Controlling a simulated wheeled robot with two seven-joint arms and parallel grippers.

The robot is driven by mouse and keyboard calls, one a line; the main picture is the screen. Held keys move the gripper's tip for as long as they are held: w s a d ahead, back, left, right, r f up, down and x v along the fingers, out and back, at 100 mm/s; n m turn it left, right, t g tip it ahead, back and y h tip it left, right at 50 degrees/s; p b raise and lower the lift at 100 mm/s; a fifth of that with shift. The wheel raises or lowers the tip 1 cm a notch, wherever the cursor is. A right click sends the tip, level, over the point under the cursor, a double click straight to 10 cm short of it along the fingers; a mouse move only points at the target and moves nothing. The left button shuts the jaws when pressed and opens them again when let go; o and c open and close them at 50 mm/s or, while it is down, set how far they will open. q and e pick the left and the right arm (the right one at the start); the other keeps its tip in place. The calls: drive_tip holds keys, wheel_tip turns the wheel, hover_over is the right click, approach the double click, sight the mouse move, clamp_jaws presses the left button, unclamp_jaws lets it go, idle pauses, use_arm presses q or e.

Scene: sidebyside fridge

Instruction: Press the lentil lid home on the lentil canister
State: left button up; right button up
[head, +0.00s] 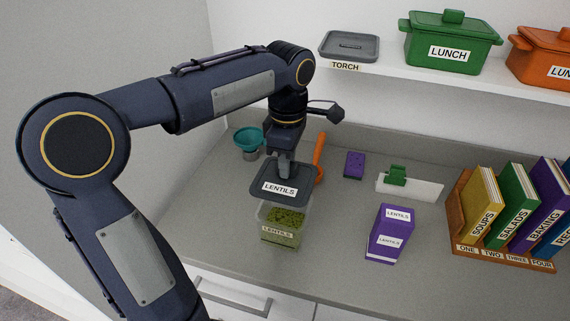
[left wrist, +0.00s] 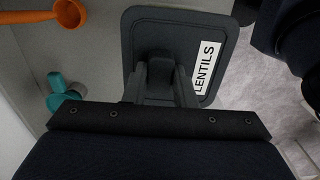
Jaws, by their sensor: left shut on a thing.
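The lentil lid (head: 266,187) is a dark grey square lid with a white LENTILS label. My left gripper (head: 285,168) is shut on its top and holds it over the lentil canister (head: 282,235). The left wrist view shows the gripper (left wrist: 162,85) shut at the middle of the lid (left wrist: 210,28). The canister is clear, stands upright on the counter and holds green lentils. My right gripper is not in view.
A purple LENTILS box (head: 389,235) stands right of the canister. A teal funnel (head: 249,139) and an orange scoop (head: 320,158) are behind. A purple sponge (head: 354,165), a green clip on a white board (head: 396,175) and a book rack (head: 500,253) stand right. Counter before the box is clear.

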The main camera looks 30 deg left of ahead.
sight(287, 181)
use_arm(q)
drive_tip(key=shift+r, duration=0.1)
drive_tip(key=shift+f+b, duration=1.95)
drive_tip(key=shift+f, duration=1)
drive_tip(key=shift+f, duration=1.25)
drive_tip(key=o, duration=0.9)
